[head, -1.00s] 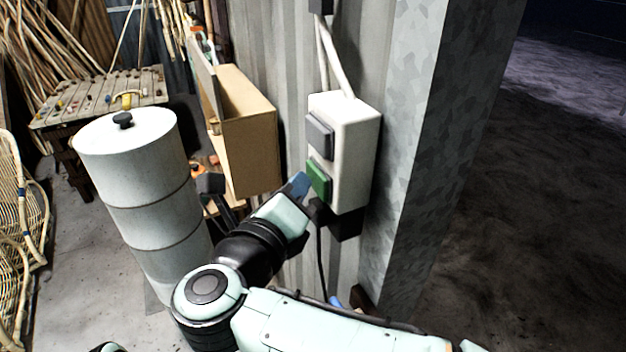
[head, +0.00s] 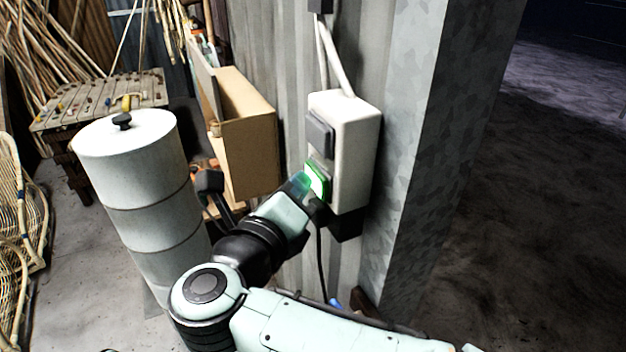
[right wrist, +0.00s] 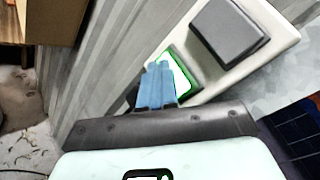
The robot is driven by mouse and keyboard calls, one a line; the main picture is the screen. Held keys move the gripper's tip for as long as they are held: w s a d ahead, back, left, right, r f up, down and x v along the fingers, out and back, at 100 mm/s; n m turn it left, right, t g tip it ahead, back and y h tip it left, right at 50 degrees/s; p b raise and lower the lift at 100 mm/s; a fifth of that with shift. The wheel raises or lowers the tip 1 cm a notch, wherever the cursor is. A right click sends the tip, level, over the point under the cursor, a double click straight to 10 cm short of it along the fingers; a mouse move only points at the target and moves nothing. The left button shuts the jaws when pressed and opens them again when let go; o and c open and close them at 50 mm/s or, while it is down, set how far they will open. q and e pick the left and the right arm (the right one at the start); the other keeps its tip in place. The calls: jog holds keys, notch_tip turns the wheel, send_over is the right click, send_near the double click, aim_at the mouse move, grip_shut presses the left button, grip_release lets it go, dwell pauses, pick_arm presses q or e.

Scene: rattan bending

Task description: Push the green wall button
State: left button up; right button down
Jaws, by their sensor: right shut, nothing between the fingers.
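The green wall button (head: 317,179) is on the lower front of a white switch box on the corrugated wall. It glows bright green, with a pale lit face. It also shows in the right wrist view (right wrist: 181,72). My right gripper (head: 301,182) is shut and empty, with its fingertips at the button's face. In the right wrist view its blue fingers (right wrist: 158,84) lie together and overlap the button's left part; they appear to touch it. My left gripper is not in view.
A grey button (head: 320,133) sits above the green one on the white box (head: 356,140). A white cylinder (head: 130,150) with a lid and a wooden cabinet (head: 248,150) stand to the left. A grey pillar (head: 420,130) is right of the box.

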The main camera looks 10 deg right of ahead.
jog(key=s+a, duration=0.1)
jog(key=a, duration=0.4)
jog(key=shift+s+a, duration=0.4)
